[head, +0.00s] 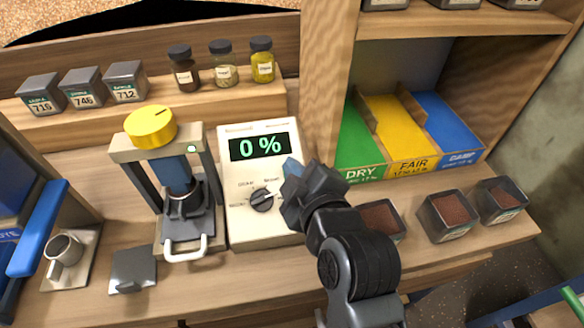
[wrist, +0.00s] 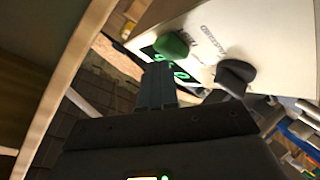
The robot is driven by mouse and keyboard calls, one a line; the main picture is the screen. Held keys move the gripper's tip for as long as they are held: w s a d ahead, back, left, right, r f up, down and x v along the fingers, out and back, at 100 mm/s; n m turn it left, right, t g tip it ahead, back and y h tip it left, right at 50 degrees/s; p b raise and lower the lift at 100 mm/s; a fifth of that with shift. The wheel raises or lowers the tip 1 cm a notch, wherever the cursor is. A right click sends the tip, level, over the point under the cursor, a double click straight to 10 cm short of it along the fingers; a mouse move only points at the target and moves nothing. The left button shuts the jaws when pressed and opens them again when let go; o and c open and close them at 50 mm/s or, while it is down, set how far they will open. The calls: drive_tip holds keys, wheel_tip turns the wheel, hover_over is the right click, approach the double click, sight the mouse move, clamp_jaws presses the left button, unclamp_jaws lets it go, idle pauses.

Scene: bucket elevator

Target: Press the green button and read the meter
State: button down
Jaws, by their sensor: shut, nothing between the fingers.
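The cream meter (head: 240,212) stands on the bench, and its dark display (head: 261,147) reads "0 %" in green digits. A black knob (head: 262,200) sits on its lower face and also shows in the wrist view (wrist: 236,76). The green button (wrist: 171,46) shows in the wrist view beside the display (wrist: 150,53); in the head view my gripper hides it. My gripper (head: 292,168) is shut and empty at the meter's right side. In the wrist view its fingertips (wrist: 158,68) are close to the button; I cannot tell whether they touch it.
A press with a yellow knob (head: 150,127) stands left of the meter. Jars and labelled tins line the back shelf (head: 160,102). At right are green, yellow and blue bins (head: 400,125) and open tins of brown grounds (head: 448,215). A cup (head: 65,250) stands at far left.

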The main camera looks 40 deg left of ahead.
drive_tip(key=shift+w+a+f+b, duration=0.1)
drive_tip(key=shift+a+f+b, duration=0.05)
drive_tip(key=shift+f+b, duration=0.35)
idle(0.4)
drive_tip(key=shift+r, duration=0.1)
drive_tip(key=shift+s+d+r+p, duration=0.15)
drive_tip(key=shift+r+p, duration=0.2)
drive_tip(key=shift+r, duration=0.05)
drive_tip(key=shift+s+d+r+p, duration=0.1)
drive_tip(key=shift+d+r+p, duration=0.05)
drive_tip(key=shift+r+p, duration=0.2)
drive_tip(key=shift+r, duration=0.1)
drive_tip(key=r+p, duration=0.1)
drive_tip(key=s+d+r+p, duration=0.1)
drive_tip(key=r, duration=0.1)
drive_tip(key=r+p, duration=0.1)
drive_tip(key=shift+s+d+r, duration=0.15)
drive_tip(key=shift+s+d, duration=0.1)
drive_tip(key=shift+d, duration=0.1)
idle(0.9)
